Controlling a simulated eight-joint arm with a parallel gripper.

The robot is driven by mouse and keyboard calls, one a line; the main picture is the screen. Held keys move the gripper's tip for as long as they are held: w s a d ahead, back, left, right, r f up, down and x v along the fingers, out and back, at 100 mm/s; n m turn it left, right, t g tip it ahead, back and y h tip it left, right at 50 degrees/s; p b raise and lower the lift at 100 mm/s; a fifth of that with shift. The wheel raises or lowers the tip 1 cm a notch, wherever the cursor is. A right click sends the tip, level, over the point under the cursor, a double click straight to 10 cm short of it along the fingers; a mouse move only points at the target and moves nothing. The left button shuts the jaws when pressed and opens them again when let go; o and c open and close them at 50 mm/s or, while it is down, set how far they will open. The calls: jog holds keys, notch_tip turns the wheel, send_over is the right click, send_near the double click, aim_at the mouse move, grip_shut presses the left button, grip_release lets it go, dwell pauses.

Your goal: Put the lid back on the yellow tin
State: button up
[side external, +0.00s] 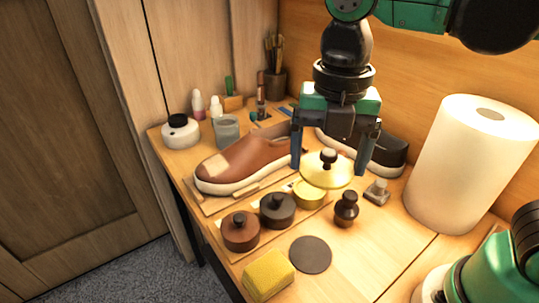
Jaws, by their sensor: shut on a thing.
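The yellow lid (322,177) is a shallow dome with a dark knob on top. It hangs nearly level between the fingers of my gripper (331,160), which is shut on it. The yellow tin (311,196) stands on the table just below the lid and slightly to its left in the picture. The lid hides part of the tin's top, so I cannot tell the exact gap or sideways offset between them.
A brown tin (240,232) and a dark tin (277,210), both lidded, stand left of the yellow tin. A brown shoe (240,160) lies behind. A small dark knobbed item (346,209), yellow sponge (268,275), dark disc (310,254) and paper roll (470,165) are nearby.

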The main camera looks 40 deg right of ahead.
jog(key=shift+r, duration=0.4)
jog(key=shift+w+d, duration=0.15)
jog(key=shift+w, duration=0.2)
jog(key=w+d+f, duration=0.3)
jog(key=w+f, duration=0.1)
jog(key=w, duration=0.1)
send_over(309, 190)
notch_tip(309, 190, down, 5)
jog(key=shift+d+f, duration=0.1)
jog(key=shift+f, duration=3.15)
jog(key=shift+f, duration=0.15)
jog(key=o, duration=1)
jog(key=shift+c, duration=0.2)
